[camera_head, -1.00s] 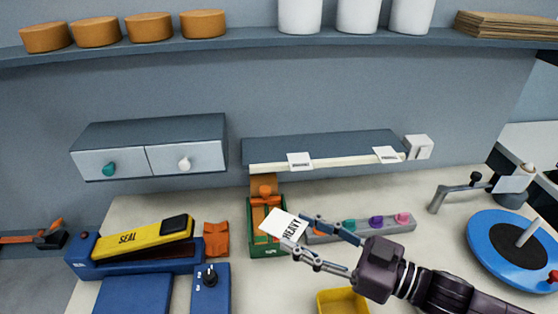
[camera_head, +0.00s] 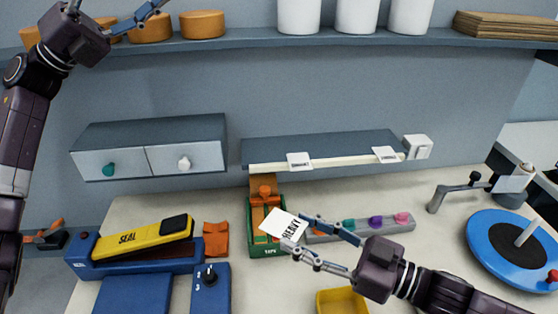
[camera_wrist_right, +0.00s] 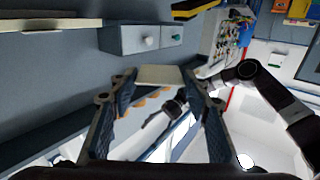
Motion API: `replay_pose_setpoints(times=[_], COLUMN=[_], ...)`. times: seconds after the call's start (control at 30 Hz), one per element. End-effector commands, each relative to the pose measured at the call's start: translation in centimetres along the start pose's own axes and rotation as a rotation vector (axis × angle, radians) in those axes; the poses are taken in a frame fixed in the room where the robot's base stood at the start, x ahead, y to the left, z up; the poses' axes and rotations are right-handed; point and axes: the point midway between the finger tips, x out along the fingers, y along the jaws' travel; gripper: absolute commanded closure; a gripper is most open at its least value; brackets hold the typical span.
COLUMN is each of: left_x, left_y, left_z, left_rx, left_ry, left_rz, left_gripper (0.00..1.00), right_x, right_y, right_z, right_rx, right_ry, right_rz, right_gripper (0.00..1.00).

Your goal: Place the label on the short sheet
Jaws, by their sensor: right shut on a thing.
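The white label (camera_head: 276,224), printed HEAVY, is gripped in the fingertips of my right gripper (camera_head: 296,232). It is held tilted in front of the green tape dispenser (camera_head: 268,250), hiding part of it. In the right wrist view the label (camera_wrist_right: 160,76) is a pale plate between the two fingertips. My left gripper (camera_head: 112,14) is raised at the top left, in front of the upper shelf. Its fingers are partly cut off by the frame edge. I cannot tell which thing, if any, is the short sheet.
A small shelf (camera_head: 325,146) carries two small tags on its front strip. A two-drawer cabinet (camera_head: 150,132) hangs left of it. The yellow-and-blue sealer (camera_head: 150,238), knob tray (camera_head: 390,225), yellow bin (camera_head: 342,302) and blue turntable (camera_head: 485,240) crowd the bench. Brown sheets (camera_head: 510,26) are stacked upper right.

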Motion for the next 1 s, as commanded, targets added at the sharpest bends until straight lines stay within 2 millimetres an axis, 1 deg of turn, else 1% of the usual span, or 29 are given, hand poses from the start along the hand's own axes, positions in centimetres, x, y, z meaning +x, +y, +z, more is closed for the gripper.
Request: replay_pose_setpoints(times=[0.03,0.07,0.1,0.17,0.2,0.27,0.3,0.37,0.4,0.47,0.5,0.6,0.7,0.8,0.87,0.9,1.0], left_x=[2.2,3.4,4.8,6.7,7.8,9.3,10.1,11.0,11.4,11.6,11.4,10.2,8.3,6.0,4.8,4.0,2.5], left_y=[0.0,0.1,0.2,0.5,0.7,1.0,1.3,1.8,2.2,3.1,4.0,6.7,9.2,11.2,12.1,12.5,13.2], left_z=[-2.3,-3.8,-5.7,-8.7,-10.8,-14.1,-16.3,-19.8,-22.1,-25.5,-27.6,-31.8,-34.7,-36.0,-36.2,-36.1,-35.6], left_rx=[0.048,0.077,0.119,0.182,0.229,0.302,0.353,0.438,0.497,0.588,0.639,0.743,0.836,0.914,0.948,0.967,0.999], left_ry=[0.085,0.136,0.205,0.311,0.386,0.505,0.588,0.723,0.818,0.972,1.072,1.323,1.576,1.816,1.943,2.019,2.170], left_rz=[0.004,0.008,0.014,0.020,0.024,0.027,0.029,0.029,0.029,0.027,0.029,0.039,0.052,0.072,0.086,0.097,0.121], left_gripper=[0.35,0.35,0.35,0.35,0.35,0.35,0.35,0.35,0.35,0.35,0.35,0.35,0.35,0.35,0.35,0.35,0.35], right_x=[0.0,0.0,0.0,0.0,0.0,0.0,0.0,0.0,0.0,0.0,0.0,0.0,0.0,0.0,0.0,0.0,0.0], right_y=[0.0,0.0,0.0,0.0,0.0,0.0,0.0,0.0,0.0,0.0,0.0,0.0,0.0,0.0,0.0,0.0,0.0], right_z=[0.0,0.0,0.0,0.0,0.0,0.0,0.0,0.0,0.0,0.0,0.0,0.0,0.0,0.0,0.0,0.0,0.0], right_rx=[0.000,0.000,0.000,0.000,0.000,0.000,0.000,0.000,0.000,0.000,0.000,0.000,0.000,0.000,0.000,0.000,0.000], right_ry=[0.000,0.000,0.000,0.000,0.000,0.000,0.000,0.000,0.000,0.000,0.000,0.000,0.000,0.000,0.000,0.000,0.000], right_rz=[0.000,0.000,0.000,0.000,0.000,0.000,0.000,0.000,0.000,0.000,0.000,0.000,0.000,0.000,0.000,0.000,0.000], right_gripper=[0.66,0.66,0.66,0.66,0.66,0.66,0.66,0.66,0.66,0.66,0.66,0.66,0.66,0.66,0.66,0.66,0.66])
